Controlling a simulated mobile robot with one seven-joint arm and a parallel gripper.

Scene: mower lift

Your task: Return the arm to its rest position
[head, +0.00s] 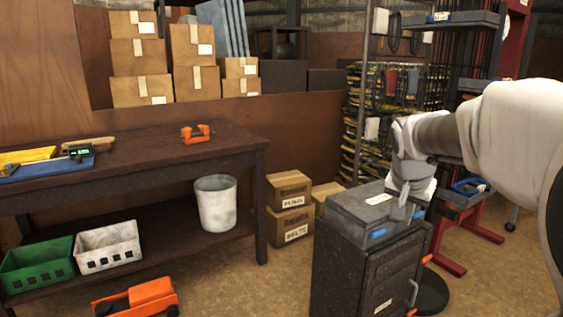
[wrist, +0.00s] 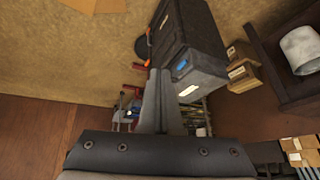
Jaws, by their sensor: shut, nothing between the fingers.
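My arm (head: 515,125) comes in from the right in the head view and bends down over a dark cabinet (head: 360,270) with a grey case on top (head: 375,212). My gripper (head: 402,212) points down in front of the case, as seen from the head. In the wrist view my gripper (wrist: 160,75) shows its two fingers together, shut with nothing between them. The cabinet also shows in the wrist view (wrist: 190,30), beyond the fingertips. Whether the fingers touch the case cannot be told.
A dark workbench (head: 190,160) on the left bears an orange tool (head: 196,134). A white bucket (head: 216,203) and bins stand on its lower shelf. Cardboard boxes (head: 290,222) sit left of the cabinet. A red lift stand (head: 512,45) is behind my arm.

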